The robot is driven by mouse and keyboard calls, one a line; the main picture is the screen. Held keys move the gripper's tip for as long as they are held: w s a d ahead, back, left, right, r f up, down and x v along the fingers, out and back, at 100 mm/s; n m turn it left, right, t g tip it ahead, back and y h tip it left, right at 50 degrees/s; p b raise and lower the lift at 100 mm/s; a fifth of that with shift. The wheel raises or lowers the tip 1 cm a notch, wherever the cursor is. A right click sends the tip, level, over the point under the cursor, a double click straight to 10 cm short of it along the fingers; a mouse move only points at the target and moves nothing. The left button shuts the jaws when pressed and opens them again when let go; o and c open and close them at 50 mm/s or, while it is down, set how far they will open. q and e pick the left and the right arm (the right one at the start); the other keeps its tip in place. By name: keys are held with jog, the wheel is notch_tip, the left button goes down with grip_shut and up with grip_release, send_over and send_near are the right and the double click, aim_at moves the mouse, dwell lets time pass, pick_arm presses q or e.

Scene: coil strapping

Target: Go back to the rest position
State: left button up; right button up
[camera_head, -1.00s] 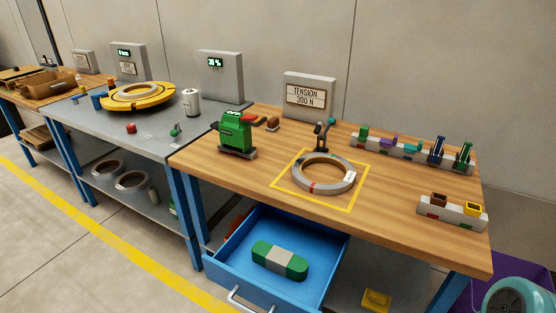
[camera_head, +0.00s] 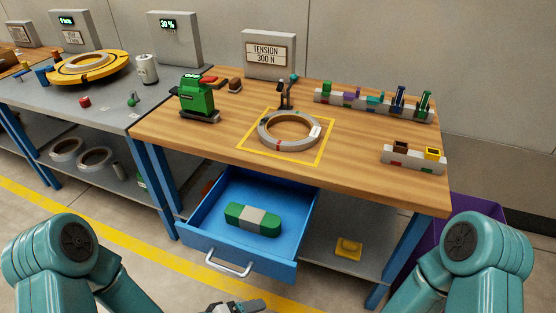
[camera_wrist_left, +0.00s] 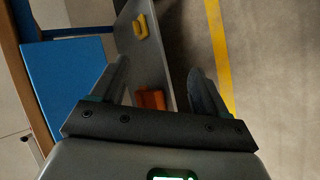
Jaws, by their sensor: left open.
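My left gripper (camera_wrist_left: 160,85) is open and empty in the left wrist view, with its two fingers apart above the floor and a grey lower shelf. A dark gripper part (camera_head: 240,306) shows at the bottom edge of the head view; I cannot tell which arm it belongs to. My two teal arms stand low at the left and right of the head view. My right gripper's fingers cannot be made out.
A wooden bench (camera_head: 355,170) holds a strapped coil (camera_head: 289,130) and a green tool (camera_head: 198,98). The blue drawer (camera_head: 290,268) is open, with a green-and-grey item (camera_head: 252,220) in it. A yellow piece (camera_head: 348,248) lies on the lower shelf. Open floor lies in front.

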pick_arm(q)
jog(key=s+a+f+m+g+y, duration=0.3)
jog(key=s+a+f+g+y, duration=0.15)
jog(key=s+f, duration=0.35)
notch_tip(320, 180, up, 20)
jog(key=s+m+p, duration=0.1)
jog(key=p, duration=1.8)
jog(key=shift+s+f+g, duration=0.15)
jog(key=shift+g, duration=0.3)
jog(key=shift+d+f+y, duration=0.1)
jog(key=shift+y, duration=0.15)
